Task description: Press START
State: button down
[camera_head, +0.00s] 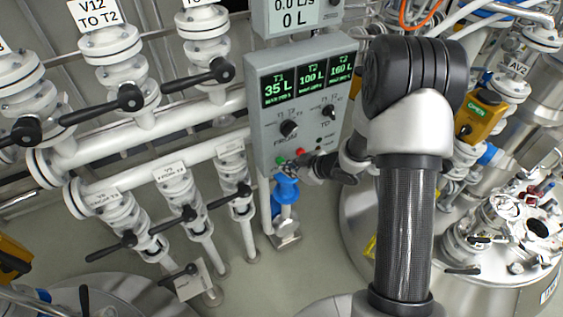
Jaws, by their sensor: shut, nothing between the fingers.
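The grey control panel (258,118) stands upright near the middle of the view. A small green button (281,160) sits at its lower left and a red button (300,152) to the right of it. No START label is readable, so I cannot tell for sure which button it is. My gripper (287,168) is shut and empty at the panel's lower edge, its tips close below the green button. I cannot tell whether they touch the panel. My arm covers the area right of the panel.
The panel has dark displays (307,81) reading 35 L, 100 L and 160 L, and two black knobs, one being the left knob (289,128). White valves with black handles (130,98) and pipes crowd the left. A blue pump part (286,190) is below. Steel tanks stand right.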

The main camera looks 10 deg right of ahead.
jog(key=shift+w+a, duration=0.1)
jog(key=shift+w, duration=0.25)
dwell(0.3)
dwell(0.4)
jog(key=shift+s+d, duration=0.25)
jog(key=shift+s, duration=0.65)
jog(key=s, duration=0.1)
jog(key=s+d, duration=0.1)
jog(key=s, duration=0.2)
jog(key=shift+s+d, duration=0.3)
jog(key=shift+s, duration=0.1)
